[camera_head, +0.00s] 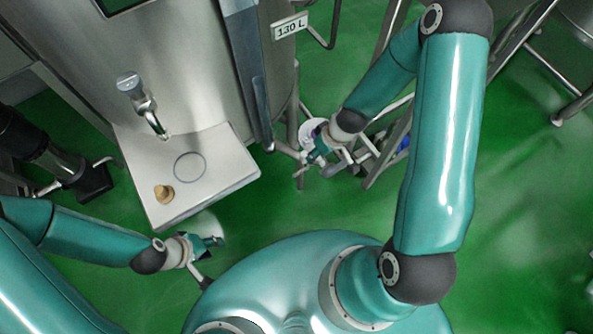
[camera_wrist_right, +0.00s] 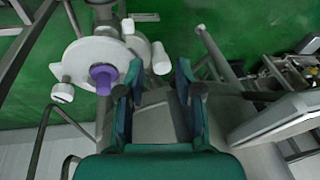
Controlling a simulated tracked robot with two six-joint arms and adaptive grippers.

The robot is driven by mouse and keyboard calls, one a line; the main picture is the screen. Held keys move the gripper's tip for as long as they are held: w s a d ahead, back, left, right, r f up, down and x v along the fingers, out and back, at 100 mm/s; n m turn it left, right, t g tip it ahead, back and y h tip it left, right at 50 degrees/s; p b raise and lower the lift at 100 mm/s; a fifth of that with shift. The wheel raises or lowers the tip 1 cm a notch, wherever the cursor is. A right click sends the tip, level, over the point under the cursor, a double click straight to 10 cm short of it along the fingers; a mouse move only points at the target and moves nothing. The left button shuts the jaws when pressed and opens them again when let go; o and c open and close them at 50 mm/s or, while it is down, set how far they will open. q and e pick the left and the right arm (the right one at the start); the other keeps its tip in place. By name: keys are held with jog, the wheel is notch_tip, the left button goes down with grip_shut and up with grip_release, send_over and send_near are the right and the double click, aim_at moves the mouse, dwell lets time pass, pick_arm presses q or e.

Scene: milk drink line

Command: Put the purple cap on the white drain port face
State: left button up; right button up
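The purple cap (camera_wrist_right: 103,78) shows in the right wrist view against the lower part of a round white face (camera_wrist_right: 88,58), left of my right gripper. I cannot tell whether it is seated on that face or only in front of it. My right gripper (camera_wrist_right: 160,100) is open, with nothing between its fingers. In the head view my right gripper (camera_head: 312,160) is beside the tank's lower right side, over a white round part (camera_head: 311,128). My left gripper (camera_head: 212,246) hangs near the front edge of the tray shelf; its finger opening is unclear.
A steel shelf (camera_head: 222,167) with a small tan object (camera_head: 164,193) sits under a tap (camera_head: 140,98) on the steel tank (camera_head: 190,50). Metal frame tubes stand close around my right gripper. The green floor (camera_head: 530,200) at the right is mostly clear.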

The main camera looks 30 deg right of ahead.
jog(key=s+a+f+m+g+y, duration=0.1)
jog(key=s+a+m, duration=0.3)
jog(key=s+a, duration=0.6)
jog(key=a+f, duration=0.1)
jog(key=a, duration=0.2)
jog(key=shift+g+y, duration=0.3)
jog(key=shift+g, duration=0.1)
jog(key=shift+d, duration=0.1)
